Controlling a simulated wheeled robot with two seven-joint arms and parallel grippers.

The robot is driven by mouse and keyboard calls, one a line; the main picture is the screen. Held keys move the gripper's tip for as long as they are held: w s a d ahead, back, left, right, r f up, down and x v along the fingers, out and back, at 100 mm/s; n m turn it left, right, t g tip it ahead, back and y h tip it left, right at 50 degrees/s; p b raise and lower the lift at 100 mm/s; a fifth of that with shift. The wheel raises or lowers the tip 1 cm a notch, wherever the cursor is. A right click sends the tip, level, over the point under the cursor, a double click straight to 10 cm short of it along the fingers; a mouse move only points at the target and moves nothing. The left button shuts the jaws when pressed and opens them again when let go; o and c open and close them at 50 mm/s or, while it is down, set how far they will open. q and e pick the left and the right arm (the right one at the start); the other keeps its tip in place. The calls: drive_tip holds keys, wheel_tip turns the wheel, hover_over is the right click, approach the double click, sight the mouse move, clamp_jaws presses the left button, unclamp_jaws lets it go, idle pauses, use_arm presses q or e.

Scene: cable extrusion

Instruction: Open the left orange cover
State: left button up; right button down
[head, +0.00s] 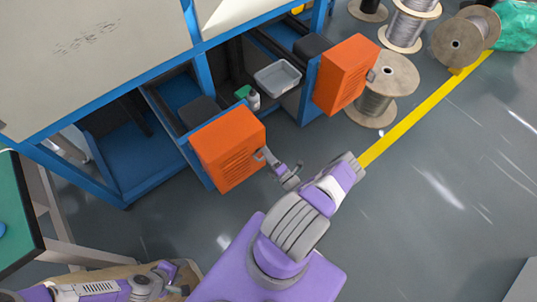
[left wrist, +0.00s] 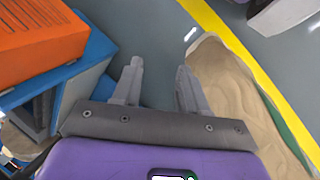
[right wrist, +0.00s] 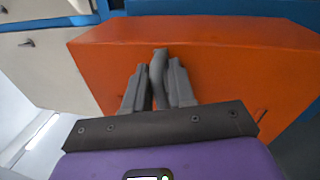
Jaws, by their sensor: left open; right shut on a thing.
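The left orange cover (head: 228,148) is a box-shaped orange panel with slots, on the front of the blue machine frame. Its small grey handle (right wrist: 157,75) stands between the fingers of my right gripper (right wrist: 157,85), which is shut on it in front of the orange face. In the head view my right gripper (head: 264,157) reaches the cover's right side. My left gripper (head: 176,277) is low at the bottom left, apart from the cover. In the left wrist view its fingers (left wrist: 158,85) are spread and empty over the floor, with an orange cover (left wrist: 38,40) at upper left.
The right orange cover (head: 345,74) is to the right. A grey tray (head: 278,77) and a green-capped bottle (head: 247,97) lie between the covers. Cable spools (head: 380,92) stand at upper right. A tan sack-like thing (left wrist: 222,105) lies near my left gripper.

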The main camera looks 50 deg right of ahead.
use_arm(q)
drive_tip(key=shift+w+d, duration=0.1)
drive_tip(key=shift+d, duration=0.15)
use_arm(e)
drive_tip(key=shift+w+r+m, duration=0.1)
drive_tip(key=shift+r+m, duration=0.1)
drive_tip(key=shift+m, duration=0.3)
